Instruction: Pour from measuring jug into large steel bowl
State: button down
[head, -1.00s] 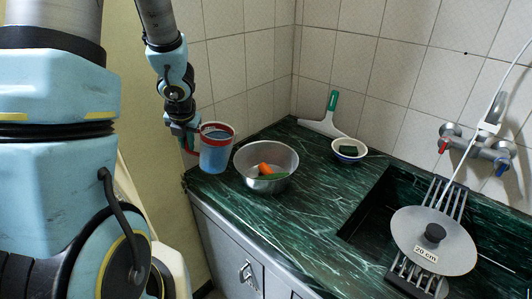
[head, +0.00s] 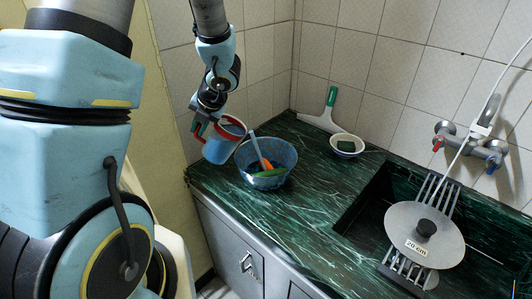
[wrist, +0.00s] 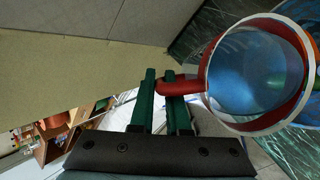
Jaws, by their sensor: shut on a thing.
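My gripper (wrist: 160,85) is shut on the jug's red handle (wrist: 180,86). The wrist view shows blue water in the jug (wrist: 255,70); the bowl is mostly hidden there.
A small white bowl (head: 347,138) with a dark green item and a green-handled squeegee (head: 325,117) stand behind, near the wall. The sink (head: 375,205) is on the right, with a rack and a round steel lid (head: 423,236) across it. The counter before the bowl is clear.

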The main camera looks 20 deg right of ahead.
jog(key=shift+s+d+r+y+p, duration=0.15)
jog(key=shift+d+r+y+p, duration=0.45)
jog(key=shift+r, duration=0.25)
jog(key=shift+d, duration=0.1)
jog(key=shift+s+d+f+m+t+y+b, duration=0.15)
jog(key=shift+d+f+m+t+y+b, duration=0.15)
jog(key=shift+d+f+t+y+b, duration=0.25)
dwell(0.4)
jog(key=shift+s+d+r+m+t+y+b, duration=0.15)
jog(key=shift+d+y+b, duration=0.25)
jog(key=shift+y, duration=0.2)
jog(key=shift+s+d+r+m+t+y+b, duration=0.15)
jog(key=shift+d+y+b, duration=0.15)
jog(key=shift+d+y, duration=0.2)
jog(key=shift+d+r+m+t+y+b, duration=0.15)
jog(key=shift+d+y+b, duration=0.2)
jog(key=shift+y, duration=0.3)
dwell(1.5)
jog(key=shift+s+d+r+t+y+b, duration=0.2)
jog(key=shift+d+r+t+y+b, duration=0.1)
jog(key=shift+d+r+y+b, duration=0.35)
dwell(0.6)
